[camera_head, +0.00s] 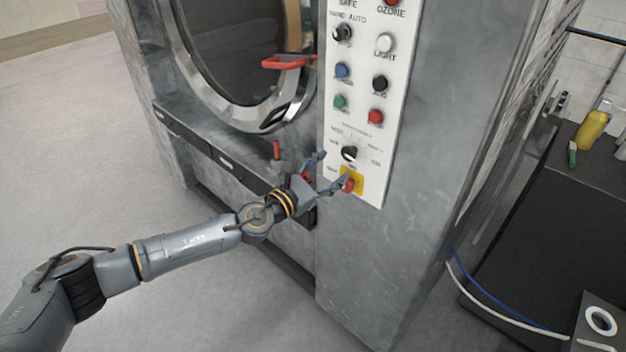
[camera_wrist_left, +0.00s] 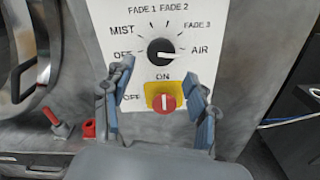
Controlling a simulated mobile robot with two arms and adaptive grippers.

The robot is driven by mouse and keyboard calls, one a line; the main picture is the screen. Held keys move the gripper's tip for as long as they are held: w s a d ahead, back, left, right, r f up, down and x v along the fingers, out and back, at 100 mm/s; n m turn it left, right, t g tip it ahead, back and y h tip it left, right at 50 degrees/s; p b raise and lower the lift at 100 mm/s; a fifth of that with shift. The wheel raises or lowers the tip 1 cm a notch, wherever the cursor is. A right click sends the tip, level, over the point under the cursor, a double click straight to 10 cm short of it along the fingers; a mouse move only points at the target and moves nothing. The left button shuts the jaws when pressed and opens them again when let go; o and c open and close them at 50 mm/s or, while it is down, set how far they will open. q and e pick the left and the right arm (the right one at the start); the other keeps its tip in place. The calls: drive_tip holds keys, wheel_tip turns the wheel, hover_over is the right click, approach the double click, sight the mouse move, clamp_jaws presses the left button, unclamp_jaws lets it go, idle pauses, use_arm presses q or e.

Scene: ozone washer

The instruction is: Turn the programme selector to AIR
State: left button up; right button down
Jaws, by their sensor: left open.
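The programme selector (camera_wrist_left: 160,52) is a round black knob low on the white control panel (camera_wrist_left: 215,15). Its labels run from OFF and MIST through FADE 1, 2 and 3 to AIR. In the left wrist view its pale pointer mark appears to lie to the right, towards AIR. The selector also shows in the head view (camera_head: 350,153), too small to read. My left gripper (camera_head: 333,168) is open and empty in front of the lower panel. In the left wrist view its fingers (camera_wrist_left: 160,74) stand apart, below and either side of the selector. My right gripper is not in view.
A red rotary switch (camera_wrist_left: 166,103) on a yellow plate sits just below the selector, between my fingers in the wrist view. Several coloured buttons are higher up. The round door (camera_head: 235,110) with a red handle (camera_head: 288,62) is left; a dark cabinet (camera_head: 540,220) stands right.

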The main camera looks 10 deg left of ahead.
use_arm(q)
drive_tip(key=v, duration=0.6)
idle(0.3)
